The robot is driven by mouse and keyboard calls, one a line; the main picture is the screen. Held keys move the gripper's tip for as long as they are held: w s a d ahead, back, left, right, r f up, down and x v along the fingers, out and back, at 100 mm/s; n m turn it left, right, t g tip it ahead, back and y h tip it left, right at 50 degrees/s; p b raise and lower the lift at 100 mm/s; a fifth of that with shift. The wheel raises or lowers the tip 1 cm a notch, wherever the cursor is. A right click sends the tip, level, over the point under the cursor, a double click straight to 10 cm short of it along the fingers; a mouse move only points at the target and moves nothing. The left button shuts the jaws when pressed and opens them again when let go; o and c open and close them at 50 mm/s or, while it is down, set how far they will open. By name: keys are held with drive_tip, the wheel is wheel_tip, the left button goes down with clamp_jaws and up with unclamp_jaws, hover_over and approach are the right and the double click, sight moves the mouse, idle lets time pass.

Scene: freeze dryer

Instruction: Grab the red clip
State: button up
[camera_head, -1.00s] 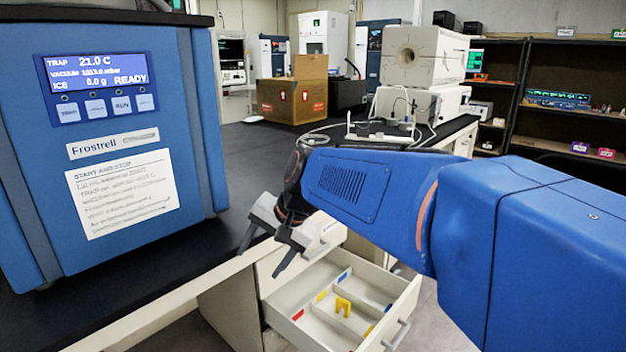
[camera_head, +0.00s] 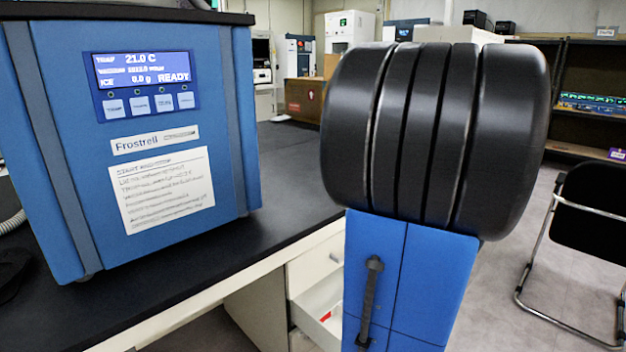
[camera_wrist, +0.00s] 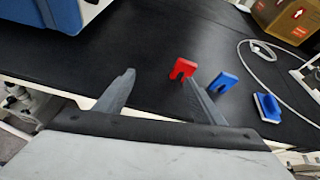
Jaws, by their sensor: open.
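The red clip (camera_wrist: 183,69) shows in the wrist view against the black bench top, a small U-shaped piece with a notch at its lower edge. My gripper (camera_wrist: 158,76) is open, with nothing between its fingers. The clip is just beyond the tip of the right finger, which partly overlaps it; I cannot tell whether they touch. A blue clip (camera_wrist: 224,82) of similar shape is to its right, outside the jaws. In the head view my arm hides the gripper and the red clip.
The black bench top (camera_head: 285,170) runs beside the blue freeze dryer (camera_head: 235,120). Another blue piece (camera_wrist: 267,107) and a pale cable (camera_wrist: 262,52) lie right of the clips. An open drawer (camera_head: 312,322) is partly hidden below the bench. A black chair (camera_head: 592,212) stands at right.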

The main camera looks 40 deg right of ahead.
drive_tip(key=s+d+r+m+t+h, duration=0.1)
drive_tip(key=d+m, duration=0.2)
drive_tip(key=d, duration=0.2)
drive_tip(key=x, duration=1.1)
drive_tip(key=shift+w+d+f, duration=0.15)
drive_tip(key=shift+w+f, duration=0.05)
drive_tip(key=shift+f+x, duration=0.2)
drive_tip(key=shift+x, duration=2.4)
drive_tip(key=shift+s, duration=0.15)
drive_tip(key=c, duration=1.1)
